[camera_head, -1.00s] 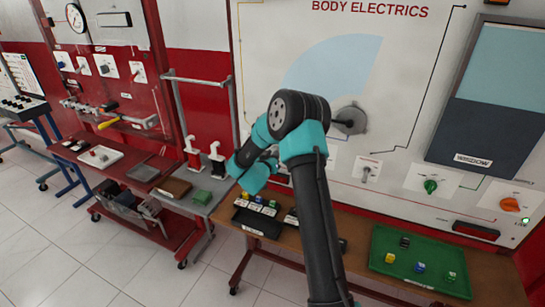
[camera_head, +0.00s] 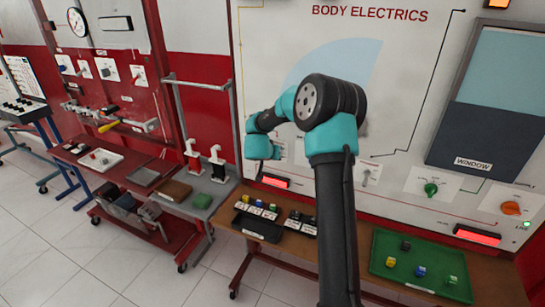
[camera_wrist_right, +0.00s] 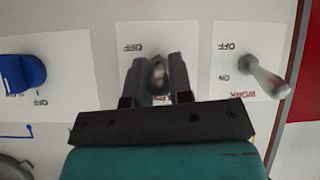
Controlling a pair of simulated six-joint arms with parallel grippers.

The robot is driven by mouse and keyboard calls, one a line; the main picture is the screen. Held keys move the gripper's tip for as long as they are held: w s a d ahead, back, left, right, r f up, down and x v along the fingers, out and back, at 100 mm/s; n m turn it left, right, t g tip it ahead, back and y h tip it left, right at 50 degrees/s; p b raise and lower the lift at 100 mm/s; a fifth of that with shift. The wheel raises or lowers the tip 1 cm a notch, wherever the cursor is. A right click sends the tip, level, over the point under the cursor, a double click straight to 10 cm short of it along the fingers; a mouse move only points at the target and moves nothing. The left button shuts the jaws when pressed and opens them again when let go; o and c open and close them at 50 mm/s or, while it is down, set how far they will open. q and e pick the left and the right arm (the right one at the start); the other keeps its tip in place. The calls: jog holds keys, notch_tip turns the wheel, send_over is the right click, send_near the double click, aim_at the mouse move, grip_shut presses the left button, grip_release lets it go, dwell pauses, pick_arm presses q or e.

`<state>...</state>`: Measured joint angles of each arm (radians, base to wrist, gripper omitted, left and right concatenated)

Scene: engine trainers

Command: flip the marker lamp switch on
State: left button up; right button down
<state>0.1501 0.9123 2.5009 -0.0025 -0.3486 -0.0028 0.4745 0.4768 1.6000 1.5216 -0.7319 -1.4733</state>
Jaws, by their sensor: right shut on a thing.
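In the right wrist view a toggle switch (camera_wrist_right: 157,76) stands on a white plate marked OFF, seen upside down. My right gripper (camera_wrist_right: 156,64) is shut on its lever, one finger on each side. A red label on the plate is mostly hidden behind the gripper, so I cannot read it. The lever's exact tilt is hard to tell. In the head view my right arm hides this switch and the fingertips. Two marker lamps, left (camera_head: 275,181) and right (camera_head: 477,236), glow bright red low on the board. My left gripper is not in view.
In the wrist view a WORK toggle (camera_wrist_right: 266,78) is close on the right and a blue knob (camera_wrist_right: 22,73) on the left. The head view shows a green knob (camera_head: 430,189), an orange knob (camera_head: 510,208) and a green tray (camera_head: 381,278) on the bench.

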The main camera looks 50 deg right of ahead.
jog(key=shift+d+r+g+y, duration=0.1)
jog(key=shift+r+g+y, duration=0.2)
jog(key=shift+y, duration=0.6)
jog(key=c, duration=1)
grip_release()
jog(key=shift+c, duration=0.2)
jog(key=v, duration=1.7)
jog(key=shift+r, duration=0.35)
jog(key=shift+d, duration=0.1)
